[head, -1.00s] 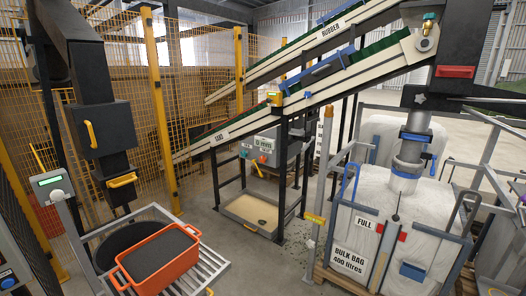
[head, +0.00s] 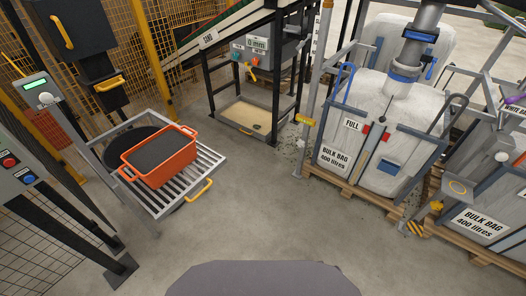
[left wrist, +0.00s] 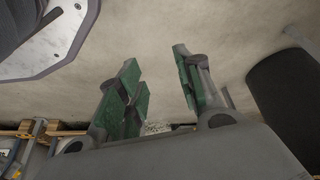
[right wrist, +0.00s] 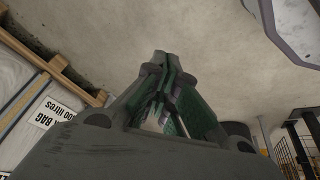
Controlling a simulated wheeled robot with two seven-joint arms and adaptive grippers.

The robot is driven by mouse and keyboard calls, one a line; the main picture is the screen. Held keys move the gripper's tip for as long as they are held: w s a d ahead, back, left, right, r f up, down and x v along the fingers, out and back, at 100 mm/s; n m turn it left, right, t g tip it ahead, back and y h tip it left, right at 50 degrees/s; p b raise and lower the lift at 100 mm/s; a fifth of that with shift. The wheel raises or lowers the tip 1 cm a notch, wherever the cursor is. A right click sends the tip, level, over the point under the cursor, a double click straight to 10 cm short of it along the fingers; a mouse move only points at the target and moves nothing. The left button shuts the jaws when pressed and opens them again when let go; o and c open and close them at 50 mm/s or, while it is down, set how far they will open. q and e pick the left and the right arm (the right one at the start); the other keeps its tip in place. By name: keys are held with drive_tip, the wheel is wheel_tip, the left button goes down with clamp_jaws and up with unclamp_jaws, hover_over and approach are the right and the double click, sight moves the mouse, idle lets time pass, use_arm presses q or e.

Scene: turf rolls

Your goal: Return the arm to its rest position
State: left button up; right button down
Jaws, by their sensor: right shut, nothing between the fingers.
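My left gripper (left wrist: 160,95) shows in the left wrist view with its two green-padded fingers apart and nothing between them. Bare concrete floor lies behind it. My right gripper (right wrist: 165,65) shows in the right wrist view with its fingertips together and nothing held. Floor and a pallet edge lie beyond it. Neither gripper nor arm shows in the head view. A dark grey part of my own body fills the bottom middle there.
An orange tub (head: 160,155) of dark material stands on a roller table (head: 205,165) at left. A control box (head: 22,160) is at the left edge. Full bulk bags (head: 375,125) stand on pallets (head: 355,193) at right. The central floor (head: 270,205) is clear.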

use_arm(q)
drive_tip(key=shift+d, duration=0.15)
idle(0.3)
